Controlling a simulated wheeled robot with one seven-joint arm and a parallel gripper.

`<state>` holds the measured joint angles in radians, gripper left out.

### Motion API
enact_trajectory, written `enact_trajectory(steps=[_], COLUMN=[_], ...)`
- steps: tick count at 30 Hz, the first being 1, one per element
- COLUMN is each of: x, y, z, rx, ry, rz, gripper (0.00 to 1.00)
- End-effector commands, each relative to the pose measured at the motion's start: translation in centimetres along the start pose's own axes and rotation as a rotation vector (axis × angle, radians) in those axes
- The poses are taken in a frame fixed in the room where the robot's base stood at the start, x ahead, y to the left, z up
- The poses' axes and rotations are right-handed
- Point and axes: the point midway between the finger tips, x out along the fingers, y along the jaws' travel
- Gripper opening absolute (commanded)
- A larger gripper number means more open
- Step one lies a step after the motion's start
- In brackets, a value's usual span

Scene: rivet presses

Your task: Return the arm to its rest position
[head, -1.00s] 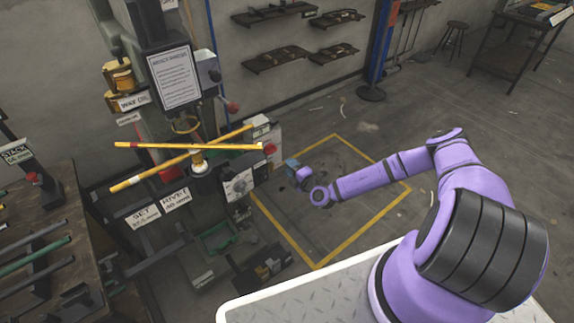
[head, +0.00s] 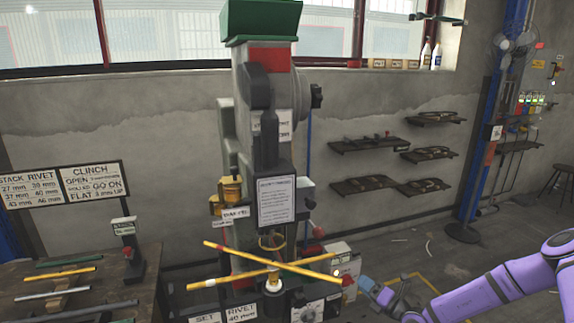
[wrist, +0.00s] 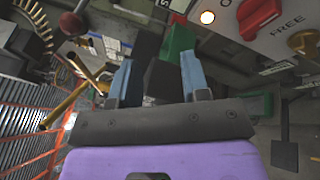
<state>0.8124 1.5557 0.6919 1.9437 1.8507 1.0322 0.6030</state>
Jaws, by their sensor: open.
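My purple arm reaches in from the right of the head view. My gripper (head: 369,287) is just right of the press's lower front, near the control box. In the wrist view my gripper (wrist: 156,75) shows two blue fingers, spread apart with nothing held between them. The tall grey-green rivet press (head: 234,150) stands in the middle of the head view. Two yellow bars (head: 225,251) lie crossed at its work point, left of my gripper and apart from it. Bars of that colour also show at the left of the wrist view (wrist: 62,107).
A control box (head: 306,312) with a dial sits by the press. A red knob and panel marked FREE (wrist: 262,15) are close in the wrist view. A bench (head: 145,280) with several bars is left. Wall shelves (head: 370,145) hang right. Open floor lies below them.

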Motion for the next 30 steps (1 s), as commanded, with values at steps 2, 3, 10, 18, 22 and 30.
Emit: enact_trajectory(steps=[2,3,10,18,22,30], x=[0.3,0.4,0.6,-0.1,-0.7,-2.5], y=[2.1,3.1,8.8,15.2,18.1,24.2], z=[0.6,0.8,1.6,2.2,2.4,2.9], rx=[-0.1,-0.148,-0.419,-0.726,-0.869,-1.162], ry=[0.073,0.11,0.311,0.54,0.646,0.857], rz=[0.04,0.06,0.179,0.319,0.388,0.53], gripper=[0.43,0.43,0.43,0.43,0.43,0.43])
